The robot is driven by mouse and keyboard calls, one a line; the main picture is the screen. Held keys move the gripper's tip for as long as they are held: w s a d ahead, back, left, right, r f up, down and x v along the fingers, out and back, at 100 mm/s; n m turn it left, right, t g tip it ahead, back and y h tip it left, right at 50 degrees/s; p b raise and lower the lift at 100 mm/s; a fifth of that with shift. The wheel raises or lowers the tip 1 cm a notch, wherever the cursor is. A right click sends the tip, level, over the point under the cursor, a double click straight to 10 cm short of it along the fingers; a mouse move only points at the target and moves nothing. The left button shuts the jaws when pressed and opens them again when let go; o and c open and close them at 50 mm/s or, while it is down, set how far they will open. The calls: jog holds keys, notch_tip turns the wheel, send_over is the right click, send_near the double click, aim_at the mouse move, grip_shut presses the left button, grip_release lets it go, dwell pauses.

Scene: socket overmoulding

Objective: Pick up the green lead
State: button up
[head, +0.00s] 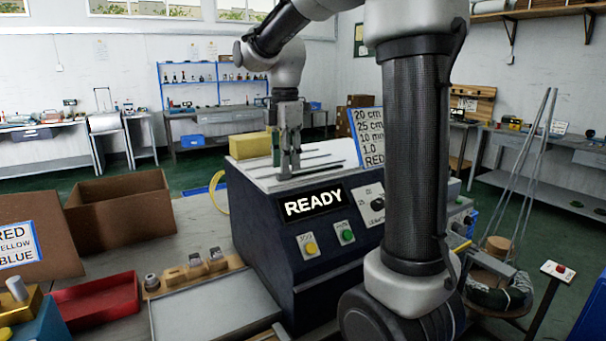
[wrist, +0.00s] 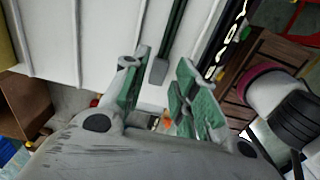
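A dark green strip (wrist: 174,32), seemingly the green lead, lies on the white top of the blue machine in the wrist view. It ends in a grey tip. My gripper (wrist: 158,66) is open, with green pads on both fingers, and the strip's grey tip appears between the fingertips. Nothing is visibly held, and I cannot tell how far above the strip the fingers are. In the head view my gripper (head: 286,172) points down, low over the machine top, where several thin dark strips lie. Their colours are hard to tell there.
The blue machine (head: 262,240) has a READY display, buttons and a sign card (head: 368,135) behind its top. A yellow block (head: 249,146) is behind my gripper. A cardboard box (head: 123,212), red tray (head: 98,300) and wooden holder (head: 192,274) stand at left.

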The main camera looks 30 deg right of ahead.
notch_tip(320, 180, down, 2)
jog(key=shift+f, duration=0.2)
grip_shut()
jog(key=shift+r, duration=0.15)
